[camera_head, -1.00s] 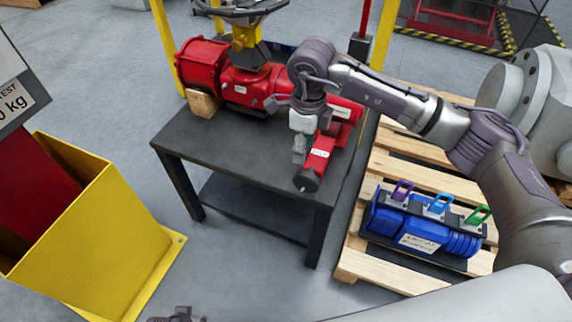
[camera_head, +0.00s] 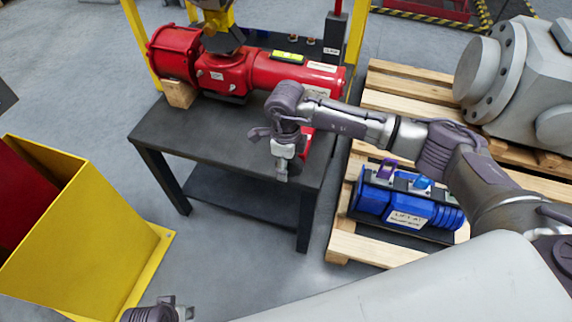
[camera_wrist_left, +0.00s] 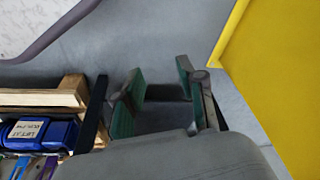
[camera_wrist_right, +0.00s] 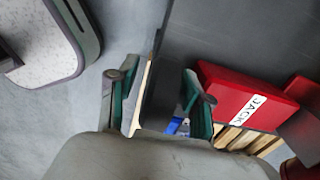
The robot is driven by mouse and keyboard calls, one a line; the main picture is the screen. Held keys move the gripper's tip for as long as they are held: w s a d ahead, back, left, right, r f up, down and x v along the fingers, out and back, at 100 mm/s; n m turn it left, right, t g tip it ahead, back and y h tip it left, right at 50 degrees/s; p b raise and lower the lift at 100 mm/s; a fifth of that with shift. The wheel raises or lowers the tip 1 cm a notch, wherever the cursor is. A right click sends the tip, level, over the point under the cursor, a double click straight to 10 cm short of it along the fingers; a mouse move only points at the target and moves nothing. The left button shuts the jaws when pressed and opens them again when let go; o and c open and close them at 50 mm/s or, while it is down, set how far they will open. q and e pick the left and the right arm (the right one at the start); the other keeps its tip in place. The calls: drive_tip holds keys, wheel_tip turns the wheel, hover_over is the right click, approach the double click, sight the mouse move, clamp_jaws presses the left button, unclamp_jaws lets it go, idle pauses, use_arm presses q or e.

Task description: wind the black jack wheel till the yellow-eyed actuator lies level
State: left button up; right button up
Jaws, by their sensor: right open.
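The red actuator (camera_head: 228,73) lies on the dark table (camera_head: 170,128), a wooden block (camera_head: 180,94) under its left end. A yellow-and-black fitting (camera_head: 220,35) stands above its middle. A yellow-green strip (camera_head: 288,56) sits on its right part. The red jack (camera_head: 307,138) is mostly hidden behind my right gripper (camera_head: 283,165); its red body labelled JACK (camera_wrist_right: 245,103) shows beside the right finger in the right wrist view. The black wheel cannot be made out. My right gripper is open beside the jack. My left gripper (camera_head: 165,312) is open and empty (camera_wrist_left: 160,95), low and away from the table.
A pallet (camera_head: 350,235) with a blue unit (camera_head: 405,205) bearing coloured loops stands right of the table. A large grey valve body (camera_head: 520,75) lies behind it. A yellow bin (camera_head: 90,245) stands at left. Yellow posts (camera_head: 358,35) rise behind the table. Floor between bin and table is clear.

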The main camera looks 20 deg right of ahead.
drive_tip(key=shift+f, duration=0.1)
clamp_jaws()
idle(0.3)
